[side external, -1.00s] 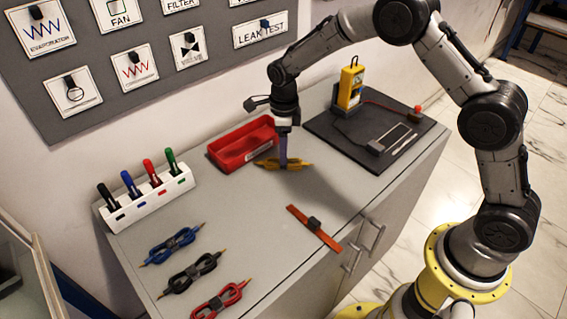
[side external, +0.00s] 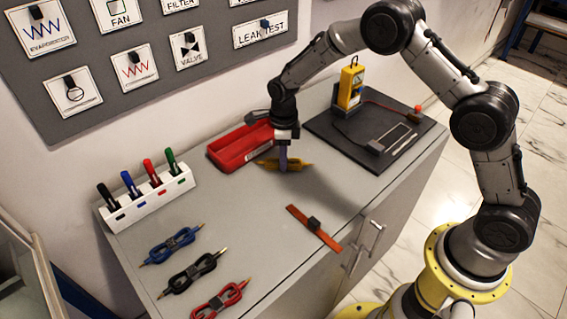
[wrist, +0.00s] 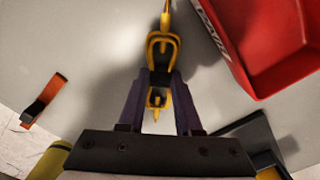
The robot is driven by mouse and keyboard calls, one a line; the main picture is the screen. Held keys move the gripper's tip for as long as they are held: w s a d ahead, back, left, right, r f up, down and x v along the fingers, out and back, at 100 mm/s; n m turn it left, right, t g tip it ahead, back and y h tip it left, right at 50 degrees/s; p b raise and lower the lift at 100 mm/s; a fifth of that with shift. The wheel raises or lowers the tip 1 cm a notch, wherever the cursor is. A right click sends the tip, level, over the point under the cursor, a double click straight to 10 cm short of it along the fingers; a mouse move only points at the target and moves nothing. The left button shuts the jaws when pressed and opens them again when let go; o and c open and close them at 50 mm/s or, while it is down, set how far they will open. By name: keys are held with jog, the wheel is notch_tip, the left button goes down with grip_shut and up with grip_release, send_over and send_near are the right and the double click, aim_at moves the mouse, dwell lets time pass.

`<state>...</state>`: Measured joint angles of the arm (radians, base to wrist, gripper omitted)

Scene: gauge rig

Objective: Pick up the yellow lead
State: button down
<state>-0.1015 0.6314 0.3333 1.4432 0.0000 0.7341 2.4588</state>
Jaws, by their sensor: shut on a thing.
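The yellow lead (side external: 298,164) is a coiled bundle with pointed tips, on or just above the grey bench top in front of the red bin. I cannot tell whether it touches the bench. My gripper (side external: 284,165) points down over it, shut on its middle. In the wrist view the yellow lead (wrist: 161,50) runs up the picture between the two purple fingers of my gripper (wrist: 159,88). The fingers hide part of its middle.
The red bin (side external: 236,158) stands right behind the lead. A dark mat (side external: 335,128) with a yellow meter (side external: 350,86) lies to the right. An orange strap (side external: 314,228) lies in front. Blue (side external: 173,243), black (side external: 193,271) and red (side external: 220,300) leads lie front left. A white marker rack (side external: 150,203) stands left.

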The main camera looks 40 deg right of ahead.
jog(key=shift+r, duration=0.1)
jog(key=shift+w+r, duration=0.1)
jog(key=shift+r, duration=0.4)
notch_tip(320, 180, up, 2)
jog(key=shift+r, duration=0.15)
jog(key=s+d+r, duration=0.1)
jog(key=s+r, duration=0.8)
jog(key=s, duration=0.5)
jog(key=shift+d+r, duration=0.2)
jog(key=shift+r, duration=0.1)
